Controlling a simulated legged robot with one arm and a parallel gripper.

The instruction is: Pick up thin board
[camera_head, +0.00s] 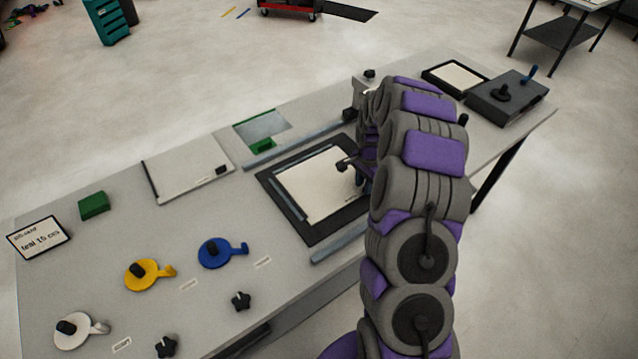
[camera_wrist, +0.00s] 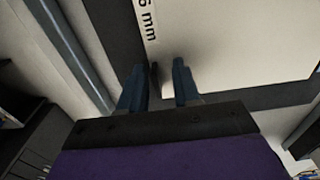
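A cream flat board (camera_head: 312,182) lies on a dark mat (camera_head: 268,183) in the middle of the bench. It fills the upper right of the wrist view (camera_wrist: 240,40); printing ending in "mm" runs along its edge. My gripper (camera_wrist: 158,82) is over the board's near edge, its two blue-grey fingers apart. A small dark upright piece shows between them, close to the left finger; I cannot tell whether it is touched.
Blue (camera_head: 214,252), yellow (camera_head: 148,273) and white (camera_head: 75,331) handled discs lie at the front left. A white panel (camera_head: 187,168), a green block (camera_head: 94,205) and a card (camera_head: 38,237) lie further left. Grey bars (camera_head: 335,247) flank the mat. A dark box (camera_head: 507,97) stands at the right end.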

